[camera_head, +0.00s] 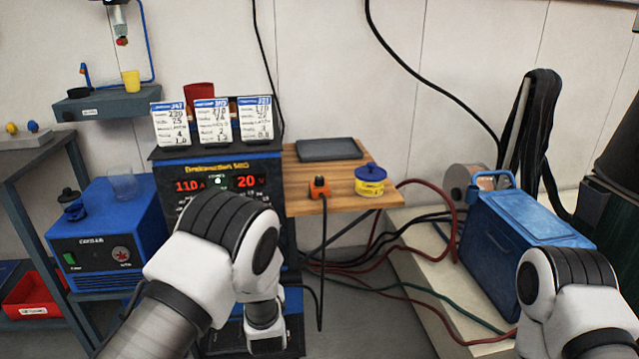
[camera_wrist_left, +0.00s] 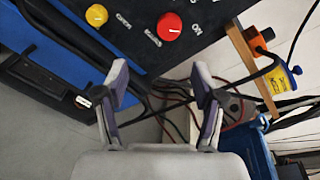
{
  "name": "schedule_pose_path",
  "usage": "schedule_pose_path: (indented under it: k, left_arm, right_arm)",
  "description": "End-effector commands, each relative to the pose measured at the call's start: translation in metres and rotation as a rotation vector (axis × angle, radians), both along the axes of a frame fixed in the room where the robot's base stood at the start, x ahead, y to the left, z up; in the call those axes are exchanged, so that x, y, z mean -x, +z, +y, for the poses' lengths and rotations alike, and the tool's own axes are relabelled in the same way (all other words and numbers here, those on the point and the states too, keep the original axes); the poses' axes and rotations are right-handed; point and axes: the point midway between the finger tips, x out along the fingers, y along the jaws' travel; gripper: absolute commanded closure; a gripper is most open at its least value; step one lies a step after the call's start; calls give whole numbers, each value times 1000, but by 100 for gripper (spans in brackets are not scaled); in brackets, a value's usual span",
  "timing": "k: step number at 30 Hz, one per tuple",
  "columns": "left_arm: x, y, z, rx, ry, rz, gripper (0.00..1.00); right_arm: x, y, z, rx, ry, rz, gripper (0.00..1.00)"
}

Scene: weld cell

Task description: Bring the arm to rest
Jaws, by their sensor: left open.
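My left arm (camera_head: 225,240) comes in from the lower left in the head view and bends down in front of the welding machine (camera_head: 235,180). Its gripper is hidden there. In the left wrist view my left gripper (camera_wrist_left: 160,92) is open, with nothing between its fingers. Beyond it are the machine's dark front panel, a red knob (camera_wrist_left: 170,27) and a yellow knob (camera_wrist_left: 97,15). My right arm (camera_head: 570,290) shows at the lower right of the head view; its gripper is out of the picture.
A wooden shelf (camera_head: 300,190) holds a dark tray (camera_head: 329,150), an orange connector (camera_head: 319,187) and a yellow-blue tin (camera_head: 370,180). A blue toolbox (camera_head: 520,240) stands at right. A blue cooler (camera_head: 105,235) stands at left. Red, green and black cables cross the floor.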

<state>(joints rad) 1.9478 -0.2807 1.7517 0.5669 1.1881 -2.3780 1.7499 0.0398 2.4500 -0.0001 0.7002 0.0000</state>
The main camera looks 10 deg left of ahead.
Motion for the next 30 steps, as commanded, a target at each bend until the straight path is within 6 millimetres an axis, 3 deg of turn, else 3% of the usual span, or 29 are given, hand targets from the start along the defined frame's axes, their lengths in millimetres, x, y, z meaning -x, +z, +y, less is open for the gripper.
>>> schedule_pose_path:
  k: [2,5,8,9,13,15,18,21,24,29,30]
  left_arm:
    - [16,-28,24,8,39,59,31]
    - [63,-81,54,28,64,217,31]
    - [133,-138,74,233,131,388,31]
    - [165,-157,78,352,183,449,31]
    - [273,-198,78,787,470,613,31]
    - [323,-206,72,994,670,658,31]
    - [375,-206,62,1213,952,671,31]
    - [407,-201,53,1359,1193,641,31]
    - [428,-198,46,1463,1409,575,31]
    - [437,-198,43,1606,1709,373,31]
    - [437,-171,43,1612,1714,364,31]
  right_arm:
    - [0,0,0,0,0,0,60]
    - [0,0,0,0,0,0,60]
    - [0,0,0,0,0,0,60]
    - [0,0,0,0,0,0,60]
    - [0,0,0,0,0,0,60]
    - [0,0,0,0,0,0,60]
    - [0,0,0,0,0,0,60]
    - [0,0,0,0,0,0,60]
    - [0,0,0,0,0,0,60]
    - [0,0,0,0,0,0,60]
    - [1,26,0,0,0,2,60]
